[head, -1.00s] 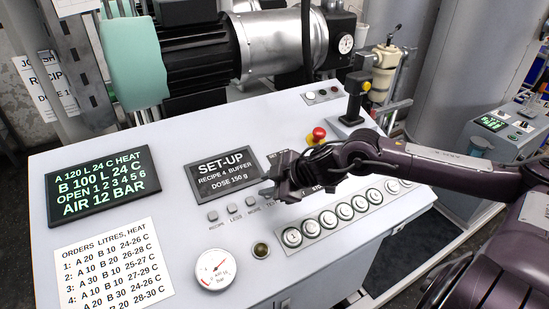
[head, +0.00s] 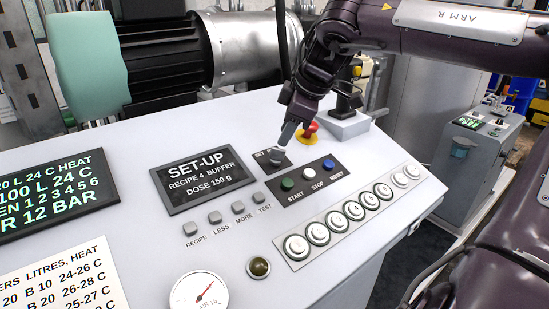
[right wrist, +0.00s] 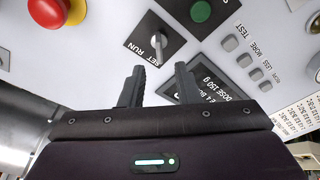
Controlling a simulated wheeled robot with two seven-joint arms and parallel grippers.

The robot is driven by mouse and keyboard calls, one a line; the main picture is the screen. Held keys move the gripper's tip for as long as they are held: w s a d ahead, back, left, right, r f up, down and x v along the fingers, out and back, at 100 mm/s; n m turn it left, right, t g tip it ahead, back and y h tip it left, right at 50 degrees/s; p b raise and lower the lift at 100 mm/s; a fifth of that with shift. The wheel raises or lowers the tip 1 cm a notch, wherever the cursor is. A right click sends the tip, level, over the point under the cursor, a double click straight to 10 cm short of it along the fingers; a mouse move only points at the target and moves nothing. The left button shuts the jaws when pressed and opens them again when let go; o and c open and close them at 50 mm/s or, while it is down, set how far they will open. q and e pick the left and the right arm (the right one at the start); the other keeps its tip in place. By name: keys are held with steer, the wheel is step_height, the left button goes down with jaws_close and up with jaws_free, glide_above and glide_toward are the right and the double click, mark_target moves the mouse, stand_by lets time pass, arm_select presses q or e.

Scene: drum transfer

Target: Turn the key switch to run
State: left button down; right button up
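The key switch (head: 276,157) is a small grey knob on a dark plate marked SET and RUN, right of the display (head: 203,180) that reads SET-UP, RECIPE 4 BUFFER, DOSE 150 g. In the right wrist view the switch (right wrist: 160,43) stands just beyond the fingertips, roughly in line with the gap between them. My right gripper (head: 288,134) points down at the switch from above; it also shows in the right wrist view (right wrist: 160,73) with its fingers apart and nothing between them. Whether a finger touches the knob is unclear. My left gripper is out of view.
A red stop button on a yellow base (head: 308,133) stands close behind the gripper. START, STOP and RESET buttons (head: 309,181) sit in front, with small grey buttons (head: 215,217), several round buttons (head: 354,210) and a gauge (head: 199,294) nearer. A joystick (head: 347,101) stands at the back.

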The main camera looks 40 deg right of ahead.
mark_target(277, 148)
steer(key=p+x, duration=0.1)
steer(key=x, duration=0.5)
steer(key=shift+w+f, duration=0.2)
steer(key=shift+f, duration=0.15)
steer(key=c, duration=0.6)
